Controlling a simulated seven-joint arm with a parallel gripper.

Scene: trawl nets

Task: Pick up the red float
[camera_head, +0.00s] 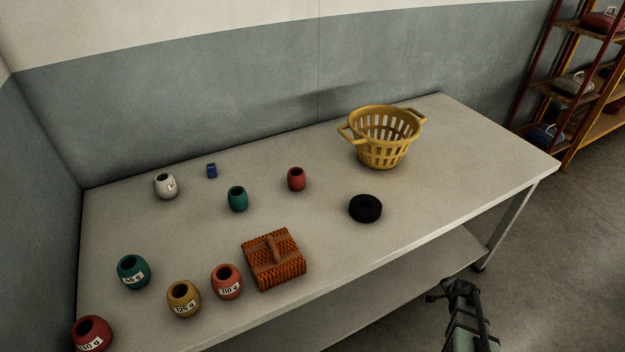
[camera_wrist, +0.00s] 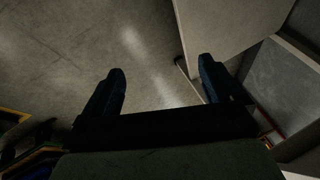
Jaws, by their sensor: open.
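A small red float (camera_head: 296,179) with a dark hole in its top stands upright at mid-table, with no label visible. A darker red float (camera_head: 92,334) with a white label ending in "30 g" stands at the front left, partly cut off by the frame edge. A salmon-red float (camera_head: 227,281) with a label that seems to read "110 g" stands at the front. My gripper (camera_wrist: 161,80) is open and empty in the wrist view, over the floor beside the table. In the head view it is at the lower right, apart from all floats.
A yellow basket (camera_head: 385,138) stands at the back right, with a black ring (camera_head: 365,208) before it. An orange brush-like block (camera_head: 274,260) lies near the front edge. Teal (camera_head: 237,199), yellow (camera_head: 184,299) and white (camera_head: 166,186) floats stand around. The table's right end is clear.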

